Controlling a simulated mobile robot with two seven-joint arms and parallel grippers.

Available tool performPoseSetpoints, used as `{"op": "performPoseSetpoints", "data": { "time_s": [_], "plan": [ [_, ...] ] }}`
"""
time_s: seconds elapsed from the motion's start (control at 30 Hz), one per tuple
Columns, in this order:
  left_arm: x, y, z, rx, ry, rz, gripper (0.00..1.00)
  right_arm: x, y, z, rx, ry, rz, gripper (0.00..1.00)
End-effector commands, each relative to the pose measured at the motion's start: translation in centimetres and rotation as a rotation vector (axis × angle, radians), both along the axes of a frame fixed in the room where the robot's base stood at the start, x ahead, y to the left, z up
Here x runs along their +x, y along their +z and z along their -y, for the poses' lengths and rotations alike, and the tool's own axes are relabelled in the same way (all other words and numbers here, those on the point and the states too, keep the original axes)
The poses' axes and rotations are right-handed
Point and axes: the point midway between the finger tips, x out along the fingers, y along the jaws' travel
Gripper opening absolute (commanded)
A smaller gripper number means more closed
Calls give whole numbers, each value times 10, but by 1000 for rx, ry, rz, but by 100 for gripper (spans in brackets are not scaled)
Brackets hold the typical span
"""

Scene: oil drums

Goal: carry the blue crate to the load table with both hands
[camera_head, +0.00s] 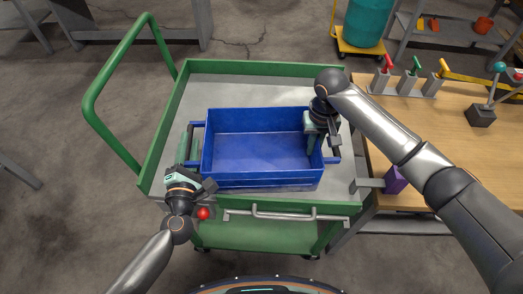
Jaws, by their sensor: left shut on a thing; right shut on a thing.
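The blue crate (262,180) is open-topped and empty. It sits on the grey top of the green cart (240,68), or so close above it that I cannot see a gap. My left gripper (189,160) is shut at the crate's left end, on the side handle there. My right gripper (323,138) reaches down at the crate's right end and is shut on the handle there. The gripper bodies partly hide both handles. A wooden-topped table (440,140) stands to the right of the cart; I cannot tell whether it is the load table.
The table holds a rack with red, green and yellow handles (405,85), a purple block (395,180) and a lever device (482,115). A red ball-shaped knob (203,214) shows at the cart's front. A teal drum (368,22) stands behind on a yellow dolly.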

Motion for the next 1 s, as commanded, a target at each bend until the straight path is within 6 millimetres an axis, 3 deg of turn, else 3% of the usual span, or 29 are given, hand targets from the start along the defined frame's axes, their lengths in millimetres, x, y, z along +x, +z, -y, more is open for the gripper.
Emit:
{"op": "performPoseSetpoints", "data": {
  "time_s": [0.1, 1.0],
  "plan": [
    [1, 2, 0, -1, 1, 3, 0, 0, 0, 1, -3, -1, 1, 0],
    [1, 4, -1, -4, 1, 7, 0, 1, 0, 4, -10, -4, 2, 0]
  ]
}}
